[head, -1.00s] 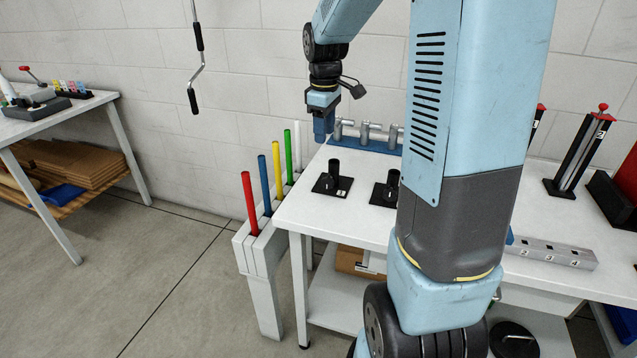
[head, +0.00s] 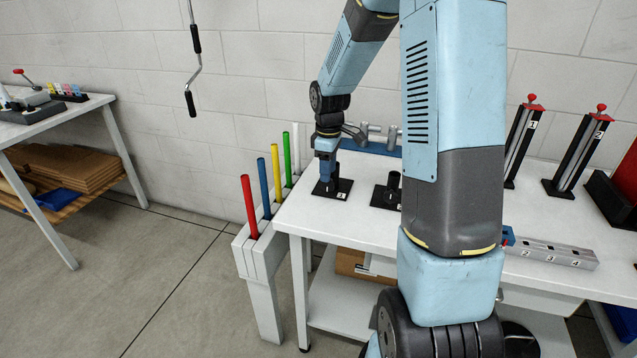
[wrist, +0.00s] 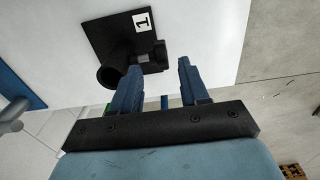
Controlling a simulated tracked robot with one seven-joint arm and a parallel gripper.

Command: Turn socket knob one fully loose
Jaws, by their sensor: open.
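Socket one is a black tube on a square black base plate (head: 343,188) at the table's left end, marked 1. The plate (wrist: 92,28), its label and the open tube (wrist: 110,70) show in the wrist view. A small dark knob with a light grey part (wrist: 150,58) sticks out from the tube's side. My gripper (head: 325,178) is low over socket one and hides part of it in the head view. In the wrist view my gripper (wrist: 156,70) is open, with the knob just ahead of the gap between its blue fingers. I cannot tell whether they touch it.
A second black socket (head: 384,198) stands to the right, partly beside my arm. A blue rack with grey cylinders (head: 375,135) lies behind. A holder with coloured rods (head: 250,207) stands at the table's left edge. The white table top (head: 312,222) is clear in front of socket one.

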